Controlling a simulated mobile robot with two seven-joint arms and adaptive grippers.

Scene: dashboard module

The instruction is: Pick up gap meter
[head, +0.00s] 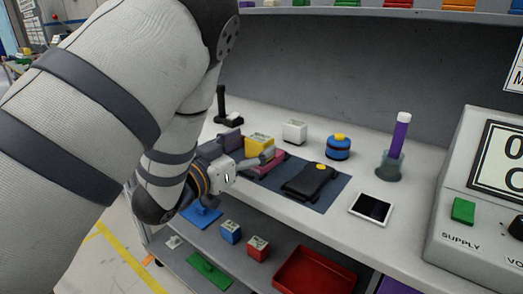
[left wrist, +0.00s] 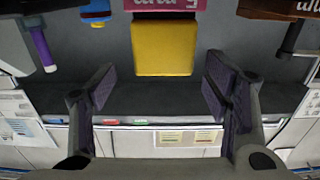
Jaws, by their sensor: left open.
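No label legibly reads gap meter, so I cannot tell for sure which item it is. A yellow-topped block (head: 259,141) with a pink part (head: 269,164) lies by my left gripper on the bench. In the left wrist view, the yellow part (left wrist: 165,48) is centred ahead of the fingers, with a pink lettered part beyond it. A black handheld device (head: 310,180) lies on a dark mat (head: 325,199) to the right. My left gripper (head: 247,153) is open; its fingers (left wrist: 166,80) are apart with nothing clearly held. My right gripper is not in view.
On the bench (head: 405,238) stand a black upright handle (head: 222,106), a white block (head: 294,130), a blue-yellow round item (head: 337,147), a purple stick in a holder (head: 399,136), a tablet (head: 371,208) and a supply unit (head: 465,190). A lower shelf holds a red tray (head: 314,274).

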